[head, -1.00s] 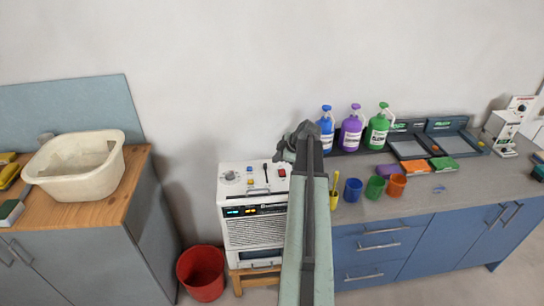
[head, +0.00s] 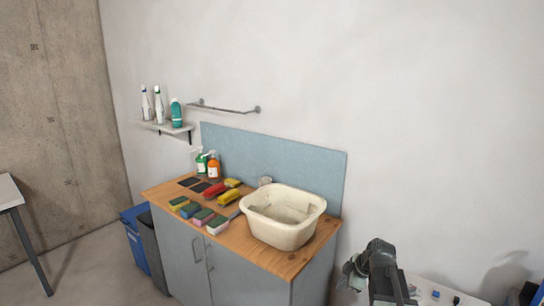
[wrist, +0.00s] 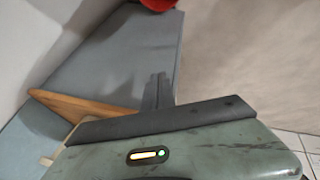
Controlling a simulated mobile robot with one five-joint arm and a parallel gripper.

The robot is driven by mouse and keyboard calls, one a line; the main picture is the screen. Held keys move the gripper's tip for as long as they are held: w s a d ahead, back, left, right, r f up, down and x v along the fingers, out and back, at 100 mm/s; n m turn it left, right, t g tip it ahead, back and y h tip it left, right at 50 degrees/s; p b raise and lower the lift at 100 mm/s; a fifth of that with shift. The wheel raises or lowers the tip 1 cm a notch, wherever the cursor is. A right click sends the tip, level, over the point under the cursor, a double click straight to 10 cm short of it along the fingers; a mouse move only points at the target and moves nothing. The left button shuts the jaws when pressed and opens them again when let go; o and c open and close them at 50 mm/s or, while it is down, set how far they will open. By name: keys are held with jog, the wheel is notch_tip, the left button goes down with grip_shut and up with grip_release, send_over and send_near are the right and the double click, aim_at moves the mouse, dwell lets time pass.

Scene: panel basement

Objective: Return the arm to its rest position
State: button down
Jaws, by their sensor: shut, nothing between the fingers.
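The end of my arm shows at the lower right in the head view, with my gripper (head: 354,272) in front of the wall, right of the wooden-topped cabinet (head: 262,250). In the wrist view my gripper (wrist: 158,90) has its dark fingers together, with nothing between them. The cabinet's grey side (wrist: 125,55) and wooden edge (wrist: 85,105) lie behind and below the fingers; I see no clear contact.
A cream basin (head: 283,238), sponges (head: 203,217) and spray bottles (head: 213,166) stand on the cabinet. Bins (head: 138,242) stand at its left. A red bucket (wrist: 158,4) shows at the wrist view's top edge. Floor right of the cabinet looks clear in that view.

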jog(key=s+a+f+m+g, duration=0.2)
jog(key=s+a, duration=0.4)
jog(key=a, duration=0.6)
jog(key=s+d+m+g+h, duration=0.1)
jog(key=s+m+g+h, duration=0.1)
jog(key=s+m, duration=0.6)
jog(key=m+h, duration=0.1)
jog(key=m, duration=0.3)
jog(key=shift+d+f, duration=0.2)
jog(key=shift+f, duration=0.1)
jog(key=shift+d, duration=0.1)
